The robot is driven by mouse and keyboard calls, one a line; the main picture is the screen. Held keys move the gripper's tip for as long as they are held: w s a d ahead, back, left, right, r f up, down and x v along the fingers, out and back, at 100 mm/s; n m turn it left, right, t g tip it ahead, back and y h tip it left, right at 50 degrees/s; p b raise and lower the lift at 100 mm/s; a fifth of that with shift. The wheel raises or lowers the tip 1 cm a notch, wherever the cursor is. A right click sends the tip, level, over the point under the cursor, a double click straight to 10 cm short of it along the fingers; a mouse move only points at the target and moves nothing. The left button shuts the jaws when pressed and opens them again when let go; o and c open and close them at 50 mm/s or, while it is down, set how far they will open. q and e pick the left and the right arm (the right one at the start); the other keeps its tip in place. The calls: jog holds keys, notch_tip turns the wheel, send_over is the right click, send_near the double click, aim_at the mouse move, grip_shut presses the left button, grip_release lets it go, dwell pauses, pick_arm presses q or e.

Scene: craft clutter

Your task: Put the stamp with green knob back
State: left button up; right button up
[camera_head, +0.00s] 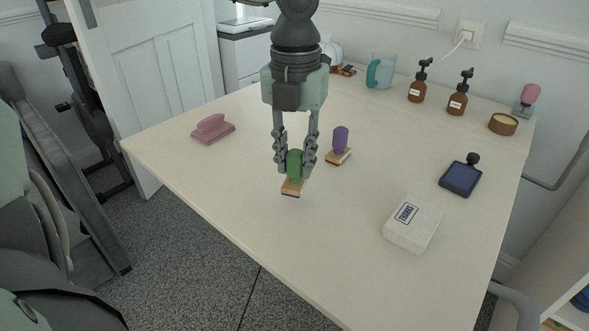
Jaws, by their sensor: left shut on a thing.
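The stamp with green knob (294,165) is in the middle of the table, upright, with its wooden base below the knob. My left gripper (294,170) comes down from above and is shut on the green knob, one finger on each side. I cannot tell whether the stamp's base touches the table. A stamp with a purple knob (340,140) stands close by to the right, apart from the gripper. A dark blue ink pad (460,178) with a black knob at its far edge lies on the right. My right gripper is not in view.
A white box labelled "THANKS" (412,224) lies at the front right of the table (250,211). A pink block with a handle (212,129) is at the left. The front middle is clear.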

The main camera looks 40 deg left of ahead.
aim_at(294, 173)
pick_arm(q)
notch_tip(294, 173, down, 2)
jog(key=shift+f, duration=0.45)
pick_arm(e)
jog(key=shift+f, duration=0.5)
pick_arm(q)
jog(key=shift+f, duration=0.1)
jog(key=o, duration=0.9)
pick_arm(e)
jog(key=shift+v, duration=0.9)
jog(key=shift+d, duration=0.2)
